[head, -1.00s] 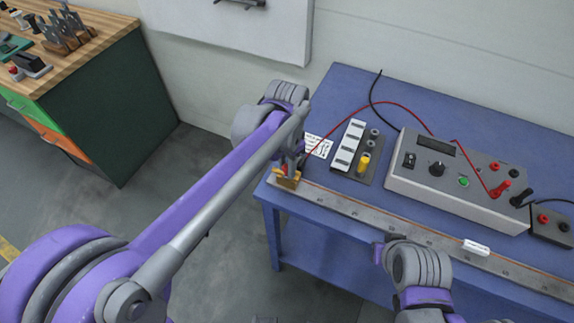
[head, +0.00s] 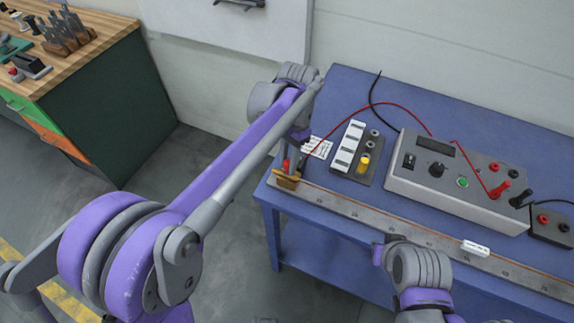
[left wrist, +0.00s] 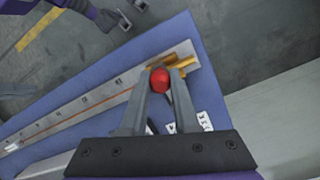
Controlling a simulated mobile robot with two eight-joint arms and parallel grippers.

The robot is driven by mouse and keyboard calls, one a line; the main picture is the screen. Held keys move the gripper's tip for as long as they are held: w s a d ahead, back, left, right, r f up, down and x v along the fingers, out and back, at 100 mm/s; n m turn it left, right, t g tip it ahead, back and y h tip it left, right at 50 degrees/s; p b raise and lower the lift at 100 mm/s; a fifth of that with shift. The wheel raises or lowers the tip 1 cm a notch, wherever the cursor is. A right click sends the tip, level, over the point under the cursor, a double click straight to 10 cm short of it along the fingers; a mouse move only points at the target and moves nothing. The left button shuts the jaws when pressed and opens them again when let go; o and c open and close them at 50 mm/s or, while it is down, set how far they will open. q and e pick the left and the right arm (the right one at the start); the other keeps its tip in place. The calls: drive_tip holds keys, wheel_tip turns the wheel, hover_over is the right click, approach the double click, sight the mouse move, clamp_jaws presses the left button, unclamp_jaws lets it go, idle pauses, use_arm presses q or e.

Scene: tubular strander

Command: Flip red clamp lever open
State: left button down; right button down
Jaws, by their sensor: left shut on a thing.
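The clamp is a brass-yellow block (head: 286,181) at the left end of the long metal rail on the blue bench. Its red lever (head: 286,165) stands up above the block. In the left wrist view the lever's round red knob (left wrist: 160,79) sits between the fingertips of my left gripper (left wrist: 159,82), with the brass clamp (left wrist: 176,62) just beyond.
The ruled metal rail (head: 350,209) runs along the bench's front edge with a white block (head: 475,248) on it. Behind stand a grey meter box (head: 455,180) with red and black leads and a terminal board (head: 372,172). Open floor lies left of the bench.

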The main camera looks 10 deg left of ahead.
use_arm(q)
drive_tip(key=shift+w+d+r+g+y, duration=0.2)
drive_tip(key=shift+w+r+g, duration=0.25)
drive_tip(key=shift+g, duration=0.35)
drive_tip(key=shift+w+d+r+g+y, duration=0.1)
drive_tip(key=shift+w+r+g+y, duration=0.25)
drive_tip(key=shift+g, duration=0.45)
use_arm(e)
drive_tip(key=shift+r, duration=0.15)
use_arm(q)
drive_tip(key=c, duration=0.7)
unclamp_jaws()
drive_tip(key=shift+o, duration=0.2)
drive_tip(key=p+v, duration=0.2)
drive_tip(key=v, duration=0.8)
drive_tip(key=shift+w+r, duration=0.25)
drive_tip(key=shift+r, duration=0.05)
use_arm(e)
drive_tip(key=shift+w+r, duration=0.3)
drive_tip(key=shift+r, duration=0.35)
drive_tip(key=shift+w+r, duration=0.3)
drive_tip(key=shift+r, duration=0.3)
drive_tip(key=shift+s, duration=0.1)
